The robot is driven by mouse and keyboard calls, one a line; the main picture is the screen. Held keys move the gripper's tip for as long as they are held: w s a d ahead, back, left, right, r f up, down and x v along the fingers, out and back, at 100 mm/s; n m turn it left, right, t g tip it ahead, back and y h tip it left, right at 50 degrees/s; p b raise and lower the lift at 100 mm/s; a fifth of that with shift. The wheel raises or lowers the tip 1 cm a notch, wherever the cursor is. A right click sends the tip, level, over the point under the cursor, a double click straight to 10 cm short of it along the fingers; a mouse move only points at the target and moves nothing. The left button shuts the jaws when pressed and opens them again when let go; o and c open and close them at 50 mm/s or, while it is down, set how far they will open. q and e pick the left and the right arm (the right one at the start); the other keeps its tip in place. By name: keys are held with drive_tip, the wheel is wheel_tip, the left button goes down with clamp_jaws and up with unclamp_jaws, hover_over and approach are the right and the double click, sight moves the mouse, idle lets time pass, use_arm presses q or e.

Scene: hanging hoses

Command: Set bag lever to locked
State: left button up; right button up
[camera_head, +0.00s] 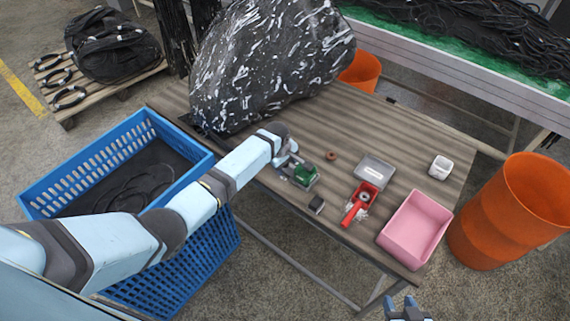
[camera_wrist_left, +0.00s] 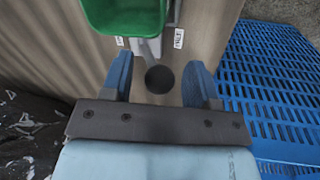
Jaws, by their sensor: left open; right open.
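A green device (camera_head: 305,175) with a metal part sits near the front edge of the wooden table. In the left wrist view the green part (camera_wrist_left: 125,14) is at the top, and a grey lever with a dark round knob (camera_wrist_left: 159,79) extends from it. My left gripper (camera_head: 290,160) is open beside the device. Its two blue fingers (camera_wrist_left: 160,88) stand on either side of the knob, with gaps visible. Small white labels (camera_wrist_left: 179,38) flank the lever; I cannot read them surely. My right gripper (camera_head: 407,309) is open and empty at the bottom edge, away from the table.
A large black streaked bag (camera_head: 270,62) stands at the table's back left. A red tool (camera_head: 361,204), grey box (camera_head: 374,172), pink bin (camera_head: 414,229) and white cup (camera_head: 440,167) lie to the right. A blue crate (camera_head: 60,183) stands left of the table.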

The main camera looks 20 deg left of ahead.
use_arm(q)
drive_tip(key=shift+f, duration=0.1)
clamp_jaws()
